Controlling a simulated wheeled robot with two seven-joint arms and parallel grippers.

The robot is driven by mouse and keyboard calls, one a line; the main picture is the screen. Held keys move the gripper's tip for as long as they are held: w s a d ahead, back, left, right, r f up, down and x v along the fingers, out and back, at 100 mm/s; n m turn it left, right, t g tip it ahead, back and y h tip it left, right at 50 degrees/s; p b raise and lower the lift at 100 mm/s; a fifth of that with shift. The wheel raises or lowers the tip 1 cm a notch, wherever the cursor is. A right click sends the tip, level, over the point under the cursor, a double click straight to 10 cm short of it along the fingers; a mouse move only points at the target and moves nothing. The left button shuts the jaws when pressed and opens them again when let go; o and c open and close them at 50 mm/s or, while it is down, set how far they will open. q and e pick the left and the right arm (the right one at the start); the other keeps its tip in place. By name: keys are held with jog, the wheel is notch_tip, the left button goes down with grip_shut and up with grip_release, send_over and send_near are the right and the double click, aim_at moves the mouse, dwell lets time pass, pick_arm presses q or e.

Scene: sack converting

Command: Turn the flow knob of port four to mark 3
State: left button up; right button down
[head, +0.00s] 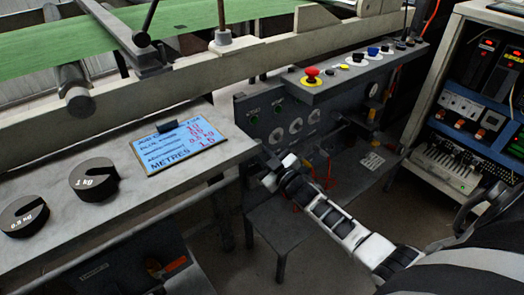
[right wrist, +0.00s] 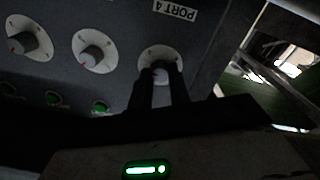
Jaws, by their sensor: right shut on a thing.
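The port four flow knob (right wrist: 161,72) is a grey knob on a round white dial, under an upside-down "PORT 4" label (right wrist: 174,9) in the right wrist view. My right gripper (right wrist: 164,78) is shut on this knob, with its two dark fingers on either side. The fingers cover part of the knob and dial, so I cannot read which mark it points to. In the head view my right gripper (head: 269,172) is at the lower part of the dark control panel (head: 249,112), and the knob it holds is hidden. My left gripper is not in view.
Two more knobs with red pointers, one (right wrist: 94,52) and another (right wrist: 28,40), sit beside port four. Green lights line the panel. A ledge above carries a red emergency button (head: 312,73).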

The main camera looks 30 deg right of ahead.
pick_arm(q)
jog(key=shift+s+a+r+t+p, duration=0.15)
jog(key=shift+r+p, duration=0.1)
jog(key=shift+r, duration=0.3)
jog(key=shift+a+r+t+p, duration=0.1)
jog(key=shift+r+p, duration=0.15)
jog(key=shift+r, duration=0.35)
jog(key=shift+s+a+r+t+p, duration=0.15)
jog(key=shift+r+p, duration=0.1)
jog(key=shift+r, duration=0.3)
pick_arm(e)
jog(key=shift+m, duration=3.7)
jog(key=c, duration=1.3)
grip_release()
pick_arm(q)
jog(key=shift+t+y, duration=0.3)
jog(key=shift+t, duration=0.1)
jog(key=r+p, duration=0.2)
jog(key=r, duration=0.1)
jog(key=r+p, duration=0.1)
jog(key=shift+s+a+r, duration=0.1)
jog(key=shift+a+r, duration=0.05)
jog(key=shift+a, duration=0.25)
pick_arm(e)
jog(key=s, duration=1.6)
jog(key=shift+d, duration=0.4)
